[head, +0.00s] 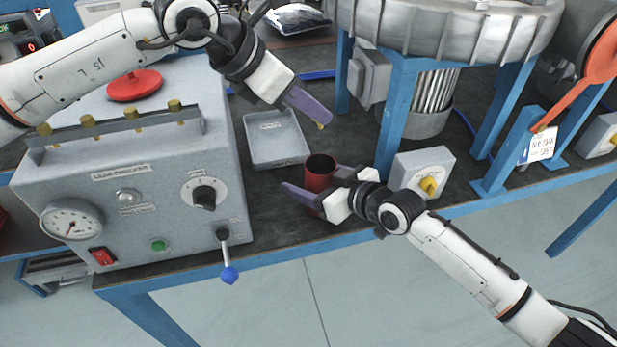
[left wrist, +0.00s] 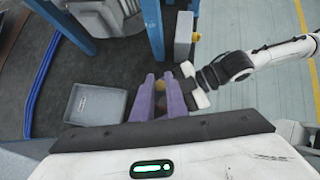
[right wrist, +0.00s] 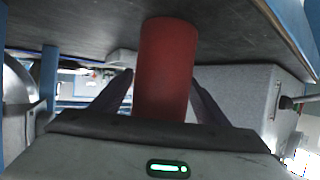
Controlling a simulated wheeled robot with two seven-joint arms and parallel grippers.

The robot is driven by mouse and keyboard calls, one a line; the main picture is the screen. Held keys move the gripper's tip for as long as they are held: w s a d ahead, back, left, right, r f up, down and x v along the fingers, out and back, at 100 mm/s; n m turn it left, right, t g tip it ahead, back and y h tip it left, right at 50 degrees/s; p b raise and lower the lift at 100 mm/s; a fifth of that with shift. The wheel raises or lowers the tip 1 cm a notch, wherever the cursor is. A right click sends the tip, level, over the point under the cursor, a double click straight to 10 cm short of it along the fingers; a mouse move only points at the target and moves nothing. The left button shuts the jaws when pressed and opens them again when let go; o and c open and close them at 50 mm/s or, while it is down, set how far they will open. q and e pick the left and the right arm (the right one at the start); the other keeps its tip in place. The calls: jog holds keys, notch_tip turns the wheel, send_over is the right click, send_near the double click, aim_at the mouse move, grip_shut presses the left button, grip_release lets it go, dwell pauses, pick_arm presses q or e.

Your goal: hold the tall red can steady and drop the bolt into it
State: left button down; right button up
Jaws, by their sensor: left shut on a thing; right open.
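The tall red can (head: 319,172) stands upright on the bench near its front edge, its open top facing up. It fills the middle of the right wrist view (right wrist: 167,65). My right gripper (head: 316,184) is open, with one finger on each side of the can; I cannot tell whether either finger touches it. My left gripper (head: 318,114) is shut on the bolt, a small brass-yellow piece (head: 320,125) poking out below the fingertips. The bolt also shows between the purple fingers in the left wrist view (left wrist: 160,85). It is above the can's mouth.
A shallow grey tray (head: 275,160) lies behind and left of the can. A grey control box (head: 130,190) with a gauge and a blue-knobbed lever stands at left. A small box with a yellow knob (head: 427,166) and the blue blower frame (head: 393,120) stand at right.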

jog(key=shift+w+a, duration=0.1)
jog(key=shift+c, duration=0.4)
jog(key=c, duration=1.1)
pick_arm(q)
jog(key=shift+w+d+f, duration=0.1)
jog(key=shift+d+f, duration=0.05)
jog(key=shift+f, duration=0.85)
jog(key=shift+w+d+f, duration=0.1)
jog(key=shift+f, duration=0.85)
jog(key=shift+w+d+f, duration=0.1)
jog(key=shift+d+f, duration=0.05)
jog(key=shift+f, duration=0.85)
jog(key=c, duration=1.7)
grip_release()
pick_arm(e)
jog(key=shift+f, duration=0.1)
pick_arm(q)
jog(key=shift+r, duration=0.1)
jog(key=v, duration=1.2)
